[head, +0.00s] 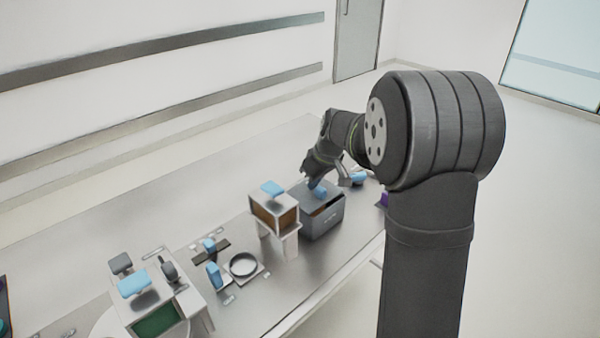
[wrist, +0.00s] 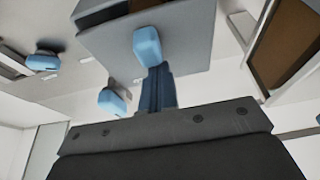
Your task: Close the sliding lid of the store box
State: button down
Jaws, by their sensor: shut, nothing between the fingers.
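The store box (head: 322,222) is a dark grey box on the table, beyond the brown-fronted box. Its grey lid (wrist: 185,50) has a blue handle (head: 318,192), which also shows in the wrist view (wrist: 147,45). A dark brown gap shows along one side of the box top, so the lid looks partly open. My gripper (head: 312,180) is at the handle, with its fingers shut and empty. In the wrist view the shut fingers (wrist: 156,88) reach up to the handle's lower end; I cannot tell whether they touch it.
A brown-fronted box (head: 274,215) with a blue handle stands close beside the store box. Another blue-handled object (head: 357,178) lies behind it. A round dish (head: 243,265) and a device with a green panel (head: 157,318) are nearer. The table's back left is clear.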

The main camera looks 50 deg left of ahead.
aim_at(317, 187)
jog(key=shift+d+f, duration=0.1)
jog(key=shift+d, duration=1.05)
jog(key=a, duration=0.4)
jog(key=shift+a+r, duration=0.25)
jog(key=shift+a, duration=0.05)
jog(key=v, duration=1)
jog(key=shift+f, duration=0.15)
jog(key=x, duration=1)
jog(key=shift+d+f, duration=0.15)
jog(key=shift+d+r, duration=0.25)
jog(key=shift+d, duration=1)
jog(key=shift+d+f, duration=0.1)
jog(key=shift+d, duration=0.4)
